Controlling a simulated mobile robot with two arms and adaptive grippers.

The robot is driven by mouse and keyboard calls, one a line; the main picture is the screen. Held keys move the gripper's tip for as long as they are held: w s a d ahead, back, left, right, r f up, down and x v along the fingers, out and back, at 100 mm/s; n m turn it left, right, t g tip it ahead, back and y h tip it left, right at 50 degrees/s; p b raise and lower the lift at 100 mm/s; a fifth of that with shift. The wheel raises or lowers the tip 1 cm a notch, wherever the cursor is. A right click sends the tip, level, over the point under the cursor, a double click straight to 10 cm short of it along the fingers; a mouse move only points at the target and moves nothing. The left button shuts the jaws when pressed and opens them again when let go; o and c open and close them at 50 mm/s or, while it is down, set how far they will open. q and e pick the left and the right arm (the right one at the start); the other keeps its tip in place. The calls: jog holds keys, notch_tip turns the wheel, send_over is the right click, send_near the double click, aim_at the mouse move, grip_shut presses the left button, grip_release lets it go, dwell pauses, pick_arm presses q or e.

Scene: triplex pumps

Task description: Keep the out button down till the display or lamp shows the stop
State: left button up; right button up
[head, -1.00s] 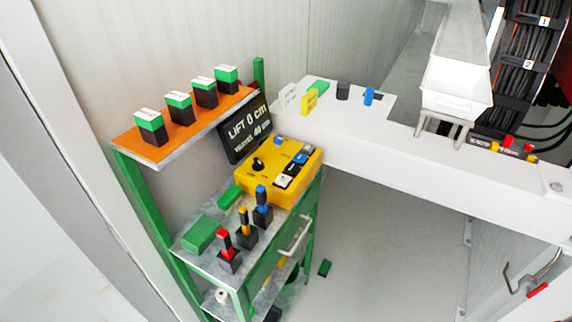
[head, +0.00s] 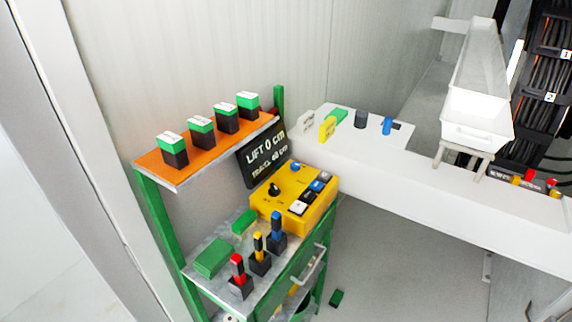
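The yellow control box (head: 282,213) sits on the grey-topped middle shelf of a green-framed rack. On its top are a black knob, a blue button at the back, and a row of white, black and blue buttons (head: 307,197) on the right side. The button labels are too small to read, so I cannot tell which is the out button. Neither of my grippers is in the head view.
An orange shelf (head: 158,160) above carries several green-and-black blocks. Red, yellow and blue-handled levers (head: 259,252) and green blocks (head: 213,258) stand before the box. A white beam (head: 400,170) runs right, with a white hopper (head: 478,110) on it.

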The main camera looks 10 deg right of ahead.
grip_shut()
jog(key=shift+d, duration=0.1)
dwell(1.2)
